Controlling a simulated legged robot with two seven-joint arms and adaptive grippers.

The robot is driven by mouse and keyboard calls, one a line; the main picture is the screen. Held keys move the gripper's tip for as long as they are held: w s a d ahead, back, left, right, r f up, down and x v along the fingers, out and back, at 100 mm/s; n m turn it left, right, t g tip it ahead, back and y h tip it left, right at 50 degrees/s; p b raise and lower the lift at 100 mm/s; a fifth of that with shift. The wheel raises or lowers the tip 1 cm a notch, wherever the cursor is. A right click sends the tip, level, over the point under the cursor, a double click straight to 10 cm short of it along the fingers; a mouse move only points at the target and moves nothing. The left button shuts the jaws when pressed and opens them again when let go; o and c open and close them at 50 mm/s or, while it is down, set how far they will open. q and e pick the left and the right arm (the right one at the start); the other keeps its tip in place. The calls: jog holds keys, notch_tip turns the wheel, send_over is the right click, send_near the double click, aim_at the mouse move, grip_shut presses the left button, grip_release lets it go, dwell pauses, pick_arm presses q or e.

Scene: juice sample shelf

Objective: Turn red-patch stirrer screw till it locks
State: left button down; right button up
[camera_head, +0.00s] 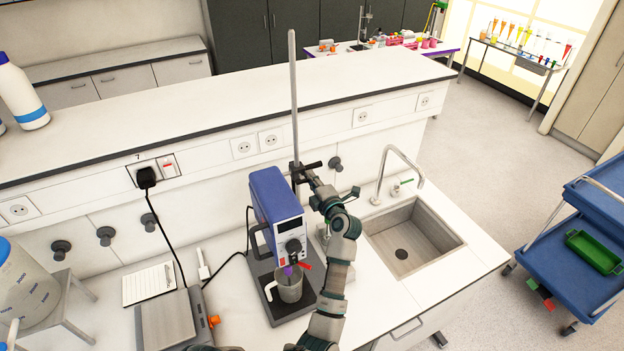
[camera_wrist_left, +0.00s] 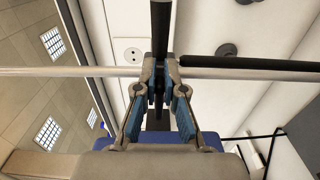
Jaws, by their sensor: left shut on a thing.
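The blue overhead stirrer (camera_head: 273,197) is on a tall metal stand rod (camera_head: 293,95) above a dark base plate. A small red part (camera_head: 304,264) shows low at its front, beside a grey beaker (camera_head: 290,286). A black clamp (camera_head: 308,166) joins the rod behind the stirrer. My left gripper (camera_head: 304,178) reaches this clamp. In the left wrist view its fingers (camera_wrist_left: 160,84) are closed on a narrow black piece (camera_wrist_left: 159,100), seemingly the screw; the fingers hide most of it. The stirrer's blue housing (camera_wrist_left: 205,134) lies beyond. My right gripper is not in view.
A sink (camera_head: 410,243) with a curved tap (camera_head: 390,165) lies right of the stirrer. A notepad (camera_head: 148,284) and a flat grey device (camera_head: 165,318) lie to the left. The raised shelf (camera_head: 190,108) runs behind. A blue trolley (camera_head: 585,262) stands far right.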

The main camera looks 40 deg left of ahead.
pick_arm(q)
jog(key=shift+f, duration=0.3)
jog(key=c, duration=1.3)
grip_release()
jog(key=shift+o, duration=0.2)
jog(key=shift+w+a, duration=0.1)
jog(key=shift+r, duration=0.1)
jog(key=v, duration=0.7)
jog(key=shift+d, duration=0.4)
jog(key=shift+a, duration=0.2)
jog(key=shift+f, duration=0.25)
